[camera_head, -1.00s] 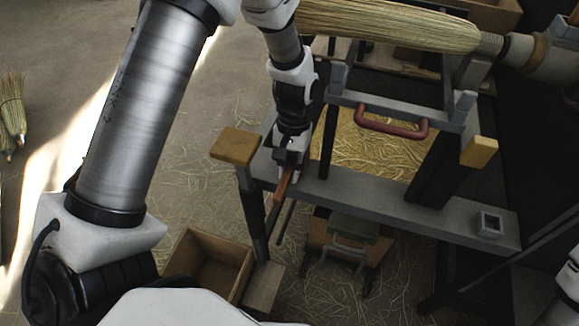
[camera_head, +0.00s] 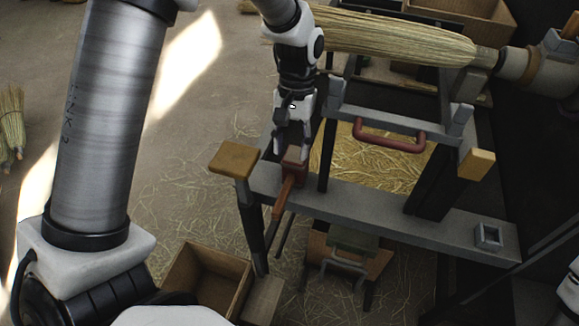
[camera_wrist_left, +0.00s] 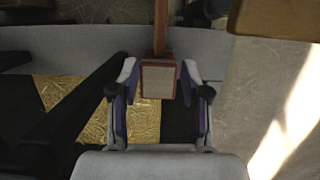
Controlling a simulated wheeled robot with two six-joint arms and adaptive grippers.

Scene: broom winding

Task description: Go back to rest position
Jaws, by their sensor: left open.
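My left gripper (camera_head: 293,140) hangs over the grey bench beam, with its jaws open. Just below its fingertips is a dark red block (camera_head: 294,170) with a long brown handle (camera_head: 281,198) that reaches past the beam's front edge. In the left wrist view, the open fingers (camera_wrist_left: 158,72) stand either side of the red block (camera_wrist_left: 158,80), with small gaps between. The handle (camera_wrist_left: 160,28) runs up and out of that picture. My right gripper is not in view.
A straw broom (camera_head: 400,42) lies across the back, its end at a grey and tan holder (camera_head: 525,62). A red-brown handle bar (camera_head: 390,138) and wooden end blocks (camera_head: 234,159) stand about the bench beam (camera_head: 370,208). An open wooden box (camera_head: 205,273) sits on the floor.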

